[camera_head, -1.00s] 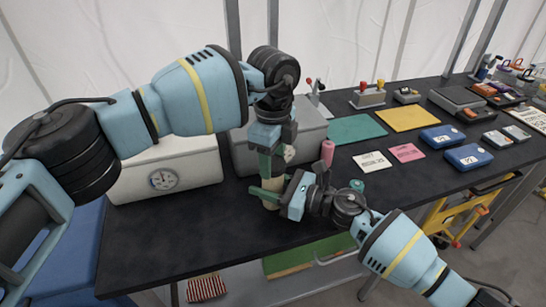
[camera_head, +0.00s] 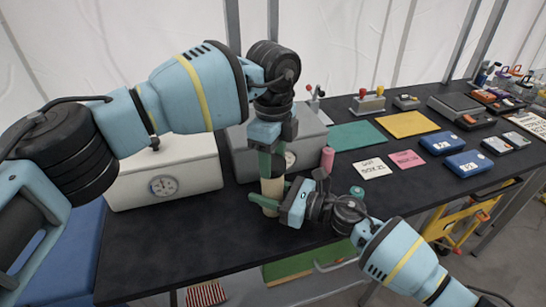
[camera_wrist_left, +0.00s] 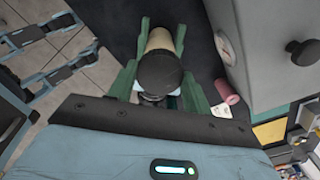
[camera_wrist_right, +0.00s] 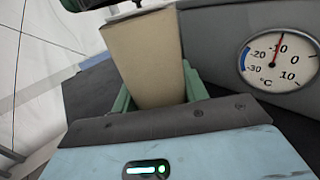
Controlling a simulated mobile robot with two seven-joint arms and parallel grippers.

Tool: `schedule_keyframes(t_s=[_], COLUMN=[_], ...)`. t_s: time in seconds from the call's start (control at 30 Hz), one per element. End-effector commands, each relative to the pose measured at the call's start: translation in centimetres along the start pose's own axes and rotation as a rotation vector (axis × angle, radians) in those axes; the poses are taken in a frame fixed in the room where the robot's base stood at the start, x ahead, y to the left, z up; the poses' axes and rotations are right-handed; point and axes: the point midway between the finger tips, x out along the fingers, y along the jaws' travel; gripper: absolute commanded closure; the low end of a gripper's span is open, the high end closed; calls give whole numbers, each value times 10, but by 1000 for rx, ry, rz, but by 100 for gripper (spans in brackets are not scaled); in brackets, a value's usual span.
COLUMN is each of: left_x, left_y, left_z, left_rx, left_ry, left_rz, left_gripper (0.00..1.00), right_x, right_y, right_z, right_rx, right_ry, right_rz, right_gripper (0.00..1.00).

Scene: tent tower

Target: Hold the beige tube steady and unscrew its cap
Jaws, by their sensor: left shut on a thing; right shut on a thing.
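The beige tube (camera_head: 273,188) stands about upright over the front of the dark table, in front of the grey box. My right gripper (camera_head: 265,201) is shut on the tube's body from the side; its green fingers flank the tube (camera_wrist_right: 145,60) in the right wrist view. My left gripper (camera_head: 270,163) is above it, pointing down, shut on the dark round cap (camera_wrist_left: 160,72) at the tube's top. The cap is hidden behind the fingers in the head view. I cannot tell whether cap and tube are still joined.
A white box with a dial (camera_head: 165,172) and a grey box (camera_head: 245,150) stand behind. A pink cylinder (camera_head: 327,159) and a small green round thing (camera_head: 357,192) are to the right. Cards, mats and blue cases lie farther right. The table's front left is clear.

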Motion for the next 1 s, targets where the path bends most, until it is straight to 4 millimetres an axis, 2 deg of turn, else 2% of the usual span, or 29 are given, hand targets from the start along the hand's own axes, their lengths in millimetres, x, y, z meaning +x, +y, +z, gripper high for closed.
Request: schedule_keyframes(t_s=[0.17,0.5,0.73,0.77,0.93,1.0], left_x=[-4,-38,-40,-40,-40,-40], left_y=[0,0,0,0,0,0], left_z=[0,0,0,0,0,0], left_rx=[0,-1,0,0,0,0], left_ry=[0,0,0,0,0,0], left_rz=[-1,-1,0,0,0,0], left_gripper=[78,78,78,78,78,78], right_x=[0,0,0,0,0,0], right_y=[1,1,0,0,0,0], right_z=[-1,-1,-1,-1,-1,0], right_rx=[1,1,1,1,1,1], right_ry=[1,1,1,1,1,1], right_rz=[1,1,1,1,0,0], right_gripper=[100,100,100,54,32,31])
